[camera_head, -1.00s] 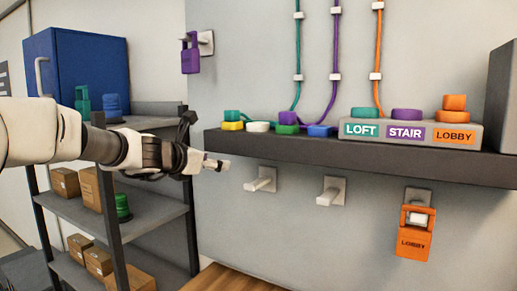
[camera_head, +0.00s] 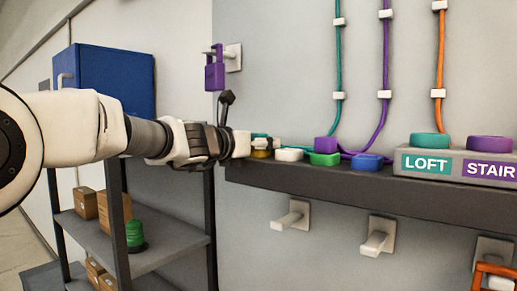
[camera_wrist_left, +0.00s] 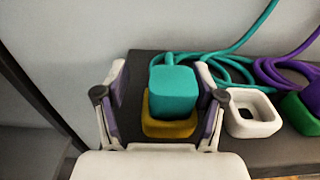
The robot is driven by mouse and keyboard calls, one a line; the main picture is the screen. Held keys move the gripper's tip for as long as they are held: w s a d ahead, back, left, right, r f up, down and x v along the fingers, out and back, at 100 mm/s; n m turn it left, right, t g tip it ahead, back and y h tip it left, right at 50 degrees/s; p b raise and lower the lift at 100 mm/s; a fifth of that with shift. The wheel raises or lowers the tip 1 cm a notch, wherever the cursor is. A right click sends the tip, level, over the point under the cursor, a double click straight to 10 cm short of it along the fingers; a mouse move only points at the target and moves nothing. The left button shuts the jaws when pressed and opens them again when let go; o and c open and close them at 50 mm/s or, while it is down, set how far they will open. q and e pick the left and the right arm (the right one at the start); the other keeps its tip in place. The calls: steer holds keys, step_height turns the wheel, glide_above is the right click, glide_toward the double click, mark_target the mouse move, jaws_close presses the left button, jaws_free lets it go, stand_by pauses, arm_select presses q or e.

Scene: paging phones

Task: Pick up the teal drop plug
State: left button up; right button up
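The teal drop plug (camera_wrist_left: 173,84) is a rounded block sitting on a yellow base (camera_wrist_left: 170,126) at the left end of the dark shelf. A teal cord lies coiled behind it. My left gripper (camera_wrist_left: 160,98) is open, with one finger on each side of the plug and base. A gap shows between the plug and the left finger; the right finger is close to it, and I cannot tell whether it touches. In the head view my left gripper (camera_head: 255,144) hides most of the plug. My right gripper is in neither view.
On the shelf (camera_head: 330,181), a white base (camera_head: 289,155), a green base with a purple plug (camera_head: 325,144) and a blue base (camera_head: 367,161) stand to the right. Wall hooks (camera_head: 292,216) stick out below. A purple tag (camera_head: 214,73) hangs above left.

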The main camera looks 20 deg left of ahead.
mark_target(258, 134)
arm_select(q)
steer(key=s, duration=0.1)
steer(key=s+r, duration=0.1)
steer(key=shift+s+d+r, duration=0.2)
steer(key=shift+s+r, duration=0.05)
steer(key=shift+s, duration=0.15)
steer(key=c, duration=1.2)
steer(key=shift+w+a+f, duration=0.1)
steer(key=shift+w+f, duration=0.2)
steer(key=shift+w, duration=0.15)
steer(key=shift+c, duration=0.3)
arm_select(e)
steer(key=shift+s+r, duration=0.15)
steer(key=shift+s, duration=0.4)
